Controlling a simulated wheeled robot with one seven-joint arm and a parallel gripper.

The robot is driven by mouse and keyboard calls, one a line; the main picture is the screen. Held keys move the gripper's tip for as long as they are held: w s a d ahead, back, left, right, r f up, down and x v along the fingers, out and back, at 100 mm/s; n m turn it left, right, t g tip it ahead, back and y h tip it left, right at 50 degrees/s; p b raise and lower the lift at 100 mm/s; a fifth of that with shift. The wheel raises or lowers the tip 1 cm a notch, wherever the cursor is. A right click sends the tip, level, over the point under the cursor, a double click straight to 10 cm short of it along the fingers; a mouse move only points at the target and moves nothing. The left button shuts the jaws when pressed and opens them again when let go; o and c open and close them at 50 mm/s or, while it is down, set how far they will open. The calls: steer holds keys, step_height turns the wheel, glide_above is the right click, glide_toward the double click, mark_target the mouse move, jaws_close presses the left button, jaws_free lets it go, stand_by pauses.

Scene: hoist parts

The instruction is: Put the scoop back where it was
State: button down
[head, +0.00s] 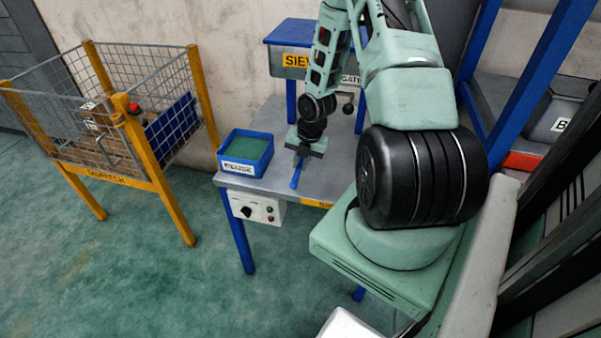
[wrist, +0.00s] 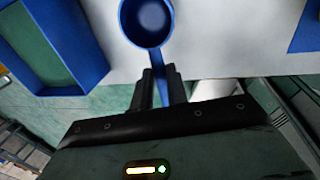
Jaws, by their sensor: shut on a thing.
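The blue scoop (wrist: 135,35) has a round bowl at the top of the wrist view and a straight handle. My gripper (wrist: 160,78) is shut on the handle, with a black finger on each side of it. In the head view the scoop (head: 297,174) shows as a small blue shape below my gripper (head: 304,153), over the grey table (head: 262,117). I cannot tell whether the scoop touches the table. The bowl's inside shows a paler round patch; I cannot tell whether it holds anything.
A blue bin (head: 257,172) with green contents stands left of the scoop; it also shows in the wrist view (wrist: 91,38). A yellow-framed wire cage (head: 120,180) is further left. The table's front left carries a control box (head: 256,208).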

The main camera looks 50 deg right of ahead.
steer(key=shift+f, duration=1.95)
steer(key=shift+f, duration=0.2)
steer(key=c, duration=1.4)
jaws_free()
steer(key=shift+r, duration=0.1)
